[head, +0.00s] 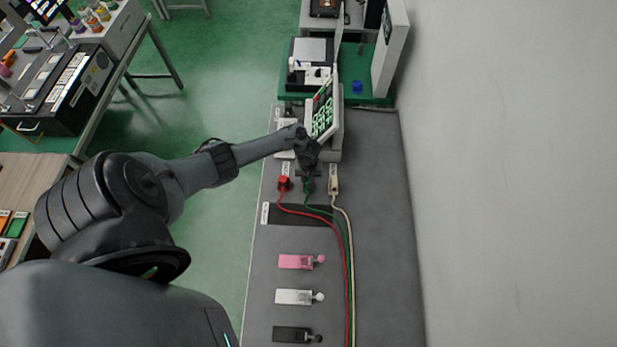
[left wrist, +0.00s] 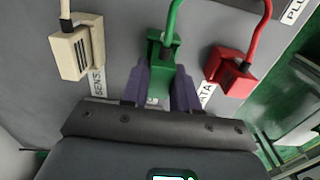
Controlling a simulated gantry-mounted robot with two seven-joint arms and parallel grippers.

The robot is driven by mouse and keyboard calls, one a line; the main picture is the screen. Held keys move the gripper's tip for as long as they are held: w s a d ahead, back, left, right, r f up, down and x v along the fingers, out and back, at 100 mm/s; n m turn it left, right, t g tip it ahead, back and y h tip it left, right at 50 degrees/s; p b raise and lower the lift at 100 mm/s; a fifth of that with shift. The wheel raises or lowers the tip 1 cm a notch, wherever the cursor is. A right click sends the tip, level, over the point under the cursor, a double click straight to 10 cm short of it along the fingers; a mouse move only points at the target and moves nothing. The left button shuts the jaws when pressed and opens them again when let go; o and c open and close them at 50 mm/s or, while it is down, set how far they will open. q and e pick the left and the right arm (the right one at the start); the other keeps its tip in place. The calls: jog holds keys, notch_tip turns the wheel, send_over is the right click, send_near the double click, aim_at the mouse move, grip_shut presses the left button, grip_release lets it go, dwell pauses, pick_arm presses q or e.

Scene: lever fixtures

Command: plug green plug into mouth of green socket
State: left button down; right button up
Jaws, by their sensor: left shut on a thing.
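The green plug (left wrist: 165,72) is in the left wrist view, with its green cable running off the top of the picture. My left gripper (left wrist: 160,90) is shut on it, with one dark purple finger on each side. In the head view my left gripper (head: 308,172) is above the grey bench, and a bit of the green plug (head: 308,187) shows below it. The plug sits between the red and beige plugs. My right gripper is not in view.
A red plug (head: 284,184) and a beige plug (head: 333,184) flank the gripper closely, their cables running down the grey bench (head: 385,240). A device with a green display (head: 323,116) stands just behind. Pink (head: 297,261), white (head: 294,297) and black (head: 291,335) lever fixtures lie nearer.

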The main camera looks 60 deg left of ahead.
pick_arm(q)
jog(key=shift+f+b, duration=0.45)
jog(key=shift+f, duration=0.3)
jog(key=c, duration=0.8)
grip_release()
notch_tip(320, 180, up, 11)
jog(key=p, duration=0.4)
jog(key=shift+f, duration=0.1)
